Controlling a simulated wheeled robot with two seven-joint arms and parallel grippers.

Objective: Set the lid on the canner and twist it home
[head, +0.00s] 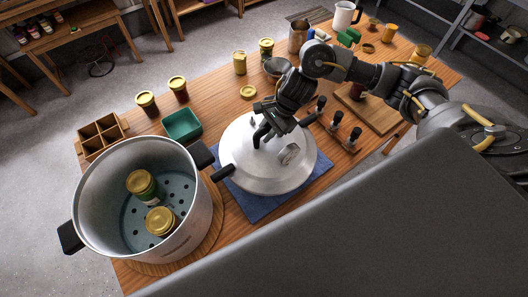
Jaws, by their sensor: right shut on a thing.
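The large silver canner (190,222) stands open on a round wooden board (217,238) at the left of the table. Inside it, two gold-capped jars (141,185) stand on a perforated rack (124,214). The domed silver lid (245,170) with a gauge and dark side handles lies on a blue cloth (312,176), to the right of the canner and apart from it. My right gripper (262,134) is over the top of the lid, shut on its dark top knob, which the fingers partly hide. My left gripper is not in view.
A green bin (182,125), a wooden divided box (100,136) and dark jars (146,103) stand behind the canner. A grey panel fills the lower right.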

